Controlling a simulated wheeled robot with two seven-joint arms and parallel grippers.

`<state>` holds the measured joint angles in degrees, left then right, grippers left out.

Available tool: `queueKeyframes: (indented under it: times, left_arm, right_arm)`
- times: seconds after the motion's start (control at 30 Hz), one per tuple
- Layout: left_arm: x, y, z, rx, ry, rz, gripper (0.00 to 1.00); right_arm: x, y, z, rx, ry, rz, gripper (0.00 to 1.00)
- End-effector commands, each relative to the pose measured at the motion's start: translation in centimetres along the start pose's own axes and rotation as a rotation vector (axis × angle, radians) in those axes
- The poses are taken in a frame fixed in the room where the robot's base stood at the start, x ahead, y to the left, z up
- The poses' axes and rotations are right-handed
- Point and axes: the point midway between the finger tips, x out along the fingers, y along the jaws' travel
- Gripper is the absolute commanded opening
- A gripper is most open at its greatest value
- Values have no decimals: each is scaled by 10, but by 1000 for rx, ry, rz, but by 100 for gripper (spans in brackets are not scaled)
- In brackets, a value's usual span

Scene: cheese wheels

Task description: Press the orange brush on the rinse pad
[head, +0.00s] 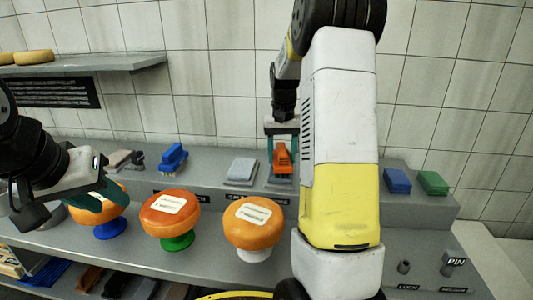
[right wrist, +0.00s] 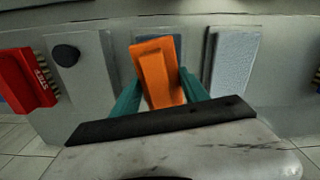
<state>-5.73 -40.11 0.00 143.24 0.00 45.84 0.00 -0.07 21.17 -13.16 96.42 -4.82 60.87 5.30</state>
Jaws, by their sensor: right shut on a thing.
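My right gripper (head: 282,133) is shut on the orange brush (head: 282,158), which hangs between its teal fingers. The brush is over or on a blue-grey pad (head: 281,181) on the raised ledge; I cannot tell whether they touch. In the right wrist view the brush (right wrist: 160,72) sits between the fingers (right wrist: 160,95), slightly tilted, and covers most of that pad (right wrist: 147,41). A light grey pad (head: 243,169) lies beside it. The labels on the ledge front are too small to read surely, so which pad is the rinse pad is unclear. My left gripper (head: 65,208) is open near the leftmost cheese wheel.
Orange cheese wheels (head: 170,213) on coloured stands line the counter before the ledge. A blue brush (head: 173,157) stands left; blue (head: 397,181) and green (head: 432,183) blocks lie right. The right wrist view shows a red brush (right wrist: 27,80) and a pad with a black knob (right wrist: 66,54).

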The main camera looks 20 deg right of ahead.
Motion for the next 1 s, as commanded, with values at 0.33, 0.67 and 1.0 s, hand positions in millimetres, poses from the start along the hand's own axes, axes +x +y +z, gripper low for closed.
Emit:
queueKeyframes:
  times: [0.33, 0.67, 1.0]
  left_arm:
    - [0, 0, 0, 0, 0, 0, 36]
    - [0, 0, 0, 0, 0, 0, 36]
    - [0, 0, 0, 0, 0, 0, 36]
  right_arm:
    - [-14, 0, 0, 0, 1, 0, 15]
    - [-41, 0, 0, -1, 1, 0, 15]
    - [-66, 0, 0, 0, 0, 0, 15]
